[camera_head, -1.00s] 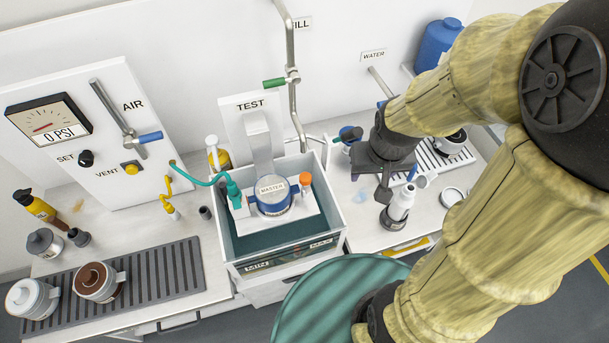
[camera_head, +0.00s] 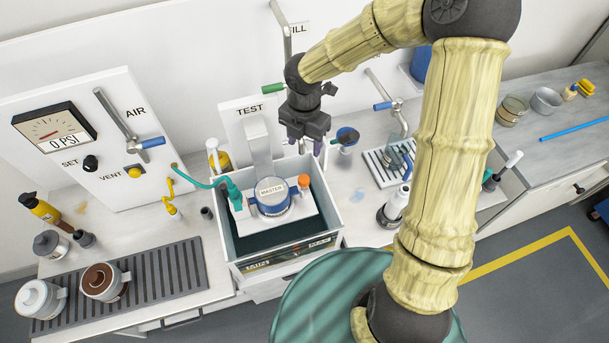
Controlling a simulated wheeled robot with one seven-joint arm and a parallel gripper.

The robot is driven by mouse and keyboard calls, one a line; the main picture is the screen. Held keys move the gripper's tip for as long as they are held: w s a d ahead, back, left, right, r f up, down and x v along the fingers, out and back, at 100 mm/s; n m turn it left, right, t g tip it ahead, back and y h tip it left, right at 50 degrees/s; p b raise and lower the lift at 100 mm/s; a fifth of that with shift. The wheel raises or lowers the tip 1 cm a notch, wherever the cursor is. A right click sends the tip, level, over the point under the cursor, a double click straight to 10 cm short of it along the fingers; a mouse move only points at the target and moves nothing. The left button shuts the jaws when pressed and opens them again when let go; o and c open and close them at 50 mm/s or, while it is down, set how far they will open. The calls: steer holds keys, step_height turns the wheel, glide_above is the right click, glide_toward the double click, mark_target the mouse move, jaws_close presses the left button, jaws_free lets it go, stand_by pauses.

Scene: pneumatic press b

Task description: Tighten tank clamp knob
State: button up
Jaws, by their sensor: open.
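The water tank (camera_head: 228,225) stands in the middle of the counter under the TEST sign. In it sits a white fixture (camera_head: 240,213) holding a blue round part labelled MASTER (camera_head: 271,198). An orange-topped knob (camera_head: 304,181) stands at the fixture's right end; it looks like the clamp knob, but no label shows. A teal fitting (camera_head: 234,196) with a hose is at the left end. My gripper (camera_head: 305,144) is open and empty, pointing down above and behind the orange knob, apart from it.
A green-handled pipe (camera_head: 289,80) rises behind my gripper. A blue-topped black item (camera_head: 346,138) is close to its right. A white-topped bottle (camera_head: 396,205) and a drain rack (camera_head: 381,168) are farther right. The air panel (camera_head: 95,145) stands left.

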mark_target(304, 178)
step_height(304, 178, down, 17)
steer(key=shift+f+p, duration=0.15)
steer(key=shift+p, duration=0.35)
stand_by(0.5)
steer(key=shift+c, duration=0.4)
steer(key=c, duration=0.9)
steer(key=shift+a, duration=0.1)
